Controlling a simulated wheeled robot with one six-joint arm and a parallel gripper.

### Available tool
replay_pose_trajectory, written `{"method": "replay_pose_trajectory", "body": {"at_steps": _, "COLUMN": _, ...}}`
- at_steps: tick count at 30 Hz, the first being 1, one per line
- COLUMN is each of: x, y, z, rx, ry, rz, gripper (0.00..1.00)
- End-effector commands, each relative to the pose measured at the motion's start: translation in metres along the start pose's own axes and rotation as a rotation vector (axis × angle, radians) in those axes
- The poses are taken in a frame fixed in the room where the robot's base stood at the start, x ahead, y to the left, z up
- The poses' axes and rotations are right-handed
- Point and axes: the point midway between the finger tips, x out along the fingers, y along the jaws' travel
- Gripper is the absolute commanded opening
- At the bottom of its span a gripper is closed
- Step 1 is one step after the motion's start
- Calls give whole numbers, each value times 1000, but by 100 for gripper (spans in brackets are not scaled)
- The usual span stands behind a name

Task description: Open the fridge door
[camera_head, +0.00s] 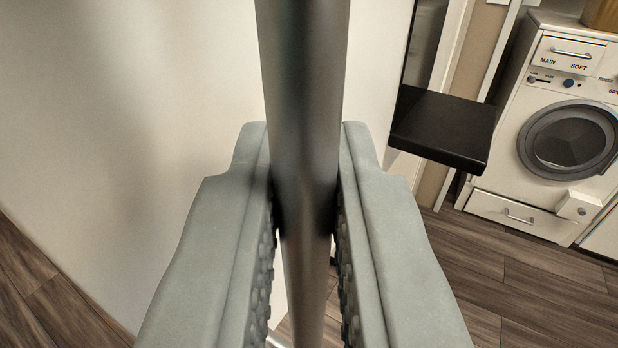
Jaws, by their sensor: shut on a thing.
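A long dark metal handle bar (304,90) runs upright through the middle of the view. My gripper (304,215) is shut on this bar, with one grey finger on its left and one on its right. Behind it is a smooth cream-white surface, the fridge door (130,130), which fills the left and centre. The handle's mounts on the door are not visible.
A black flat ledge (445,125) juts out to the right of the bar. A cream washing machine (560,130) with a round door stands at the far right. Wooden floor (540,310) shows free at lower right and in the lower left corner.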

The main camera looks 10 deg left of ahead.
Motion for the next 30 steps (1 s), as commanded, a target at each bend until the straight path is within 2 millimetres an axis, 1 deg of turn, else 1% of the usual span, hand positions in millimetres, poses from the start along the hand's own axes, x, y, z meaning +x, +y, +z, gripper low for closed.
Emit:
{"method": "replay_pose_trajectory", "body": {"at_steps": 3, "x": 1, "y": -1, "z": -3, "rx": -3, "ry": 3, "rz": 0, "gripper": 0}}
{"method": "replay_pose_trajectory", "body": {"at_steps": 4, "x": 1, "y": -1, "z": -3, "rx": -3, "ry": 3, "rz": 0, "gripper": 16}}
{"method": "replay_pose_trajectory", "body": {"at_steps": 6, "x": 1, "y": -1, "z": -2, "rx": -2, "ry": 3, "rz": 0, "gripper": 30}}
{"method": "replay_pose_trajectory", "body": {"at_steps": 15, "x": 0, "y": 0, "z": -1, "rx": -1, "ry": 1, "rz": 1, "gripper": 30}}
{"method": "replay_pose_trajectory", "body": {"at_steps": 19, "x": -9, "y": 0, "z": -1, "rx": -2, "ry": 1, "rz": 3, "gripper": 30}}
{"method": "replay_pose_trajectory", "body": {"at_steps": 23, "x": -28, "y": 0, "z": -1, "rx": -1, "ry": 1, "rz": 3, "gripper": 30}}
{"method": "replay_pose_trajectory", "body": {"at_steps": 30, "x": -76, "y": 0, "z": -1, "rx": -2, "ry": 1, "rz": 3, "gripper": 30}}
